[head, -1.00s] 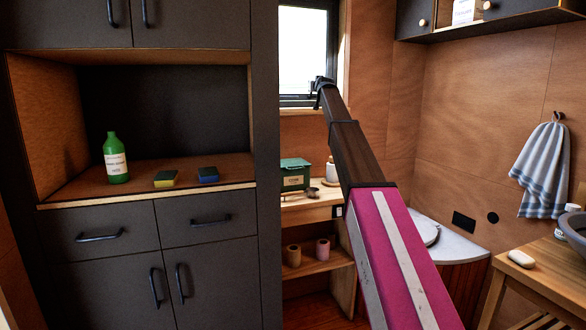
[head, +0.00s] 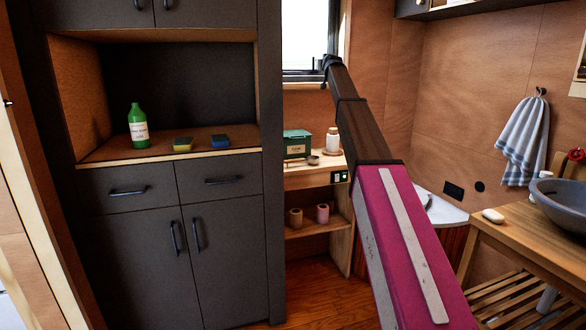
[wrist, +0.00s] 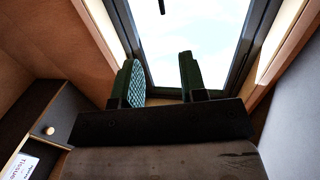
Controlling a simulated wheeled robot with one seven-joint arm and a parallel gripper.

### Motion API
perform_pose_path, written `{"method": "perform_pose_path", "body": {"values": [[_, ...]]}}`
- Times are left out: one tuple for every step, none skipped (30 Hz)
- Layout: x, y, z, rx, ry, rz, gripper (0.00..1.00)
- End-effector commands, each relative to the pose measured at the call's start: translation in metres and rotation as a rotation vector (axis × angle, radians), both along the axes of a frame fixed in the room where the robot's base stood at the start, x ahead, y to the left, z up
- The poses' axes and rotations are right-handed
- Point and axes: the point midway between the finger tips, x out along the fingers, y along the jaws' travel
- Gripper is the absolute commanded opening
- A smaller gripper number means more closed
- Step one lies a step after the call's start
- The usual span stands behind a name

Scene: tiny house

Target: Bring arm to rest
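My arm stretches forward and up in the head view, with a magenta link close to the camera and dark links beyond. My gripper (head: 329,64) is at its far end, in front of the window, too small there to read. In the wrist view my gripper (wrist: 160,78) points up toward the bright window (wrist: 195,35). Its two green-dark fingers stand apart with nothing between them. It is open and empty.
A dark cabinet (head: 130,235) stands left, with a green bottle (head: 138,126) and two sponges in its niche. A wooden shelf (head: 320,180) holds a green box (head: 297,145). At right are a striped towel (head: 523,140) and a wooden table (head: 520,245) with a basin (head: 560,200).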

Motion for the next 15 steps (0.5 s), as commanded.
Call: {"method": "perform_pose_path", "body": {"values": [[-0.003, 0.0, -0.009, 0.0, 0.01, 0.001, 0.39], [-0.004, 0.0, -0.013, -0.001, 0.016, 0.001, 0.39], [-0.005, 0.0, -0.019, -0.001, 0.024, 0.002, 0.39], [-0.007, 0.0, -0.025, -0.002, 0.032, 0.001, 0.39], [-0.008, 0.0, -0.03, -0.003, 0.039, 0.002, 0.39], [-0.01, -0.001, -0.037, -0.003, 0.048, 0.002, 0.39], [-0.011, -0.001, -0.042, -0.003, 0.055, 0.003, 0.39], [-0.013, -0.001, -0.048, -0.003, 0.063, 0.003, 0.39], [-0.016, -0.001, -0.06, -0.004, 0.079, 0.004, 0.39], [-0.018, -0.001, -0.067, -0.006, 0.089, 0.005, 0.39], [-0.02, -0.001, -0.075, -0.006, 0.099, 0.004, 0.39], [-0.024, -0.001, -0.086, -0.007, 0.115, 0.005, 0.39], [-0.027, -0.002, -0.095, -0.008, 0.127, 0.006, 0.39], [-0.029, -0.002, -0.104, -0.009, 0.14, 0.006, 0.39], [-0.034, -0.002, -0.119, -0.01, 0.16, 0.006, 0.39]]}}
